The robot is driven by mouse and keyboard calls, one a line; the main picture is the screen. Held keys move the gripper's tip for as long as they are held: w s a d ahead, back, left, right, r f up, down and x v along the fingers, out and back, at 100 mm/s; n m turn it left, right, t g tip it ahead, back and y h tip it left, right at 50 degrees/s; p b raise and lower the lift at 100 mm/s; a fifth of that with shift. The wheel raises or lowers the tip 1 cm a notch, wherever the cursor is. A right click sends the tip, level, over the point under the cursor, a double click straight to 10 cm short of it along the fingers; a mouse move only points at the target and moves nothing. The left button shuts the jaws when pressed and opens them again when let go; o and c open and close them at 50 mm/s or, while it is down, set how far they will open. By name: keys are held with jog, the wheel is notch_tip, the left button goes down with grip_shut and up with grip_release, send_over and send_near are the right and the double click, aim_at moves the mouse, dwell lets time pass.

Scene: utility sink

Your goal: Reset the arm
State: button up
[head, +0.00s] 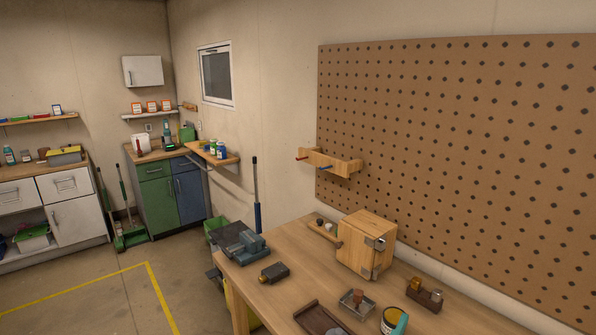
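Neither my arm nor my gripper shows in the head view, so I cannot see its pose or whether it holds anything. The task names no other object. The closest surface is a wooden workbench (285,297) at the lower middle and right.
On the bench are a wooden box (360,245), a vise (240,242), a small dark block (274,272), a metal tray (357,304) and a brown tray (318,321). A pegboard (460,150) covers the right wall. The floor (85,297) at left is open.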

jog(key=s+a+f+n+t+y, duration=0.1)
jog(key=s+a+f+n+y, duration=0.45)
jog(key=f, duration=0.45)
jog(key=s+a+f+n+y, duration=0.35)
jog(key=a+f+y, duration=0.25)
jog(key=a+f, duration=0.3)
jog(key=s+a+f+m+g, duration=0.1)
jog(key=s+a+f, duration=0.1)
jog(key=s, duration=0.5)
jog(key=s+a+f+m+y, duration=0.1)
jog(key=s+a+f, duration=0.1)
jog(key=s+a, duration=0.3)
jog(key=s+a+f+m+g+y, duration=0.1)
jog(key=s+a+f, duration=0.2)
jog(key=s, duration=0.5)
jog(key=shift+s+a+g, duration=0.3)
jog(key=shift+s, duration=0.05)
